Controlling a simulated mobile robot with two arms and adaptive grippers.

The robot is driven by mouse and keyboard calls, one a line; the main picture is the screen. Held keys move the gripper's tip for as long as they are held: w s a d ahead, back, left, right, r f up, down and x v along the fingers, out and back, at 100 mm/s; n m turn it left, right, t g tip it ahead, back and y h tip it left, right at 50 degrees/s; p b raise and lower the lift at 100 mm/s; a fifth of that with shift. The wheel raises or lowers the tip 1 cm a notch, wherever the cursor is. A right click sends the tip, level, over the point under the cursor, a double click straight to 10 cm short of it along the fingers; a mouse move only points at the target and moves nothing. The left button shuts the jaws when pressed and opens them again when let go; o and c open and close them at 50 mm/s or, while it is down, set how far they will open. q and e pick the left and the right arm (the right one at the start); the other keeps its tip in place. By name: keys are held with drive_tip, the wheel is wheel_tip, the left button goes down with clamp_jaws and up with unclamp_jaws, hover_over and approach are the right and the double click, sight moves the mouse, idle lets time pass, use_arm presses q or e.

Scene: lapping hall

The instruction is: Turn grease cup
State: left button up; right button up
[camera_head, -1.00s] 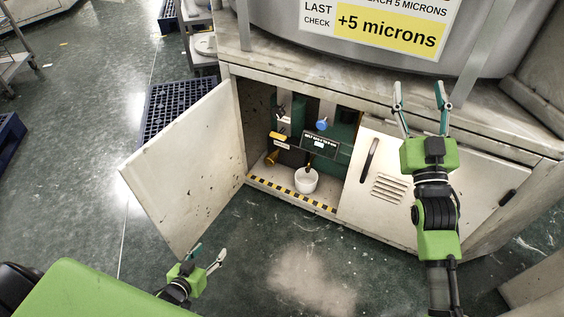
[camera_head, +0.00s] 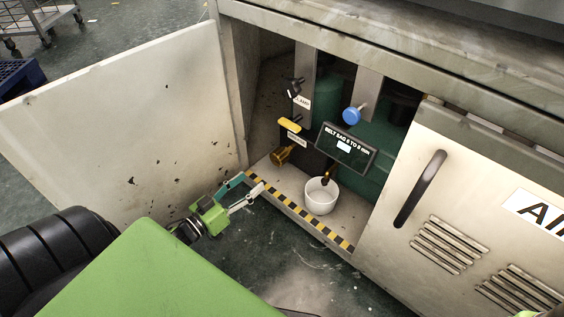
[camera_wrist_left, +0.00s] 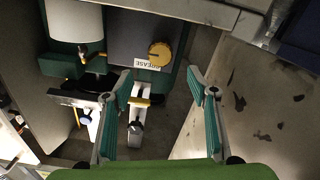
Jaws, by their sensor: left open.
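The grease cup (camera_head: 283,155) is a small brass-yellow knob low inside the open cabinet, beneath a small white label. In the left wrist view it is a round yellow cap (camera_wrist_left: 159,53) beside a label reading GREASE. My left gripper (camera_head: 252,181) is open and empty at the cabinet's front sill, to the lower left of the cup. In the left wrist view its two teal-padded fingers (camera_wrist_left: 157,82) stand apart, with the cup beyond their tips and nothing between the pads. My right gripper is out of view.
The open door (camera_head: 130,110) stands left of my left gripper. A striped edge (camera_head: 300,215) lines the sill.

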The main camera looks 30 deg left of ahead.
sight(275, 162)
use_arm(q)
drive_tip(key=w+b, duration=0.2)
drive_tip(key=w, duration=0.1)
drive_tip(key=w+d+b, duration=0.1)
drive_tip(key=w+b, duration=0.1)
drive_tip(key=w, duration=0.2)
drive_tip(key=w+b, duration=0.2)
drive_tip(key=w, duration=0.2)
drive_tip(key=shift+d+f, duration=0.15)
drive_tip(key=shift+d, duration=0.2)
drive_tip(key=shift+w+d+b, duration=0.15)
drive_tip(key=shift+w+b, duration=0.2)
drive_tip(key=shift+w, duration=0.45)
drive_tip(key=shift+c, duration=0.4)
drive_tip(key=c, duration=1)
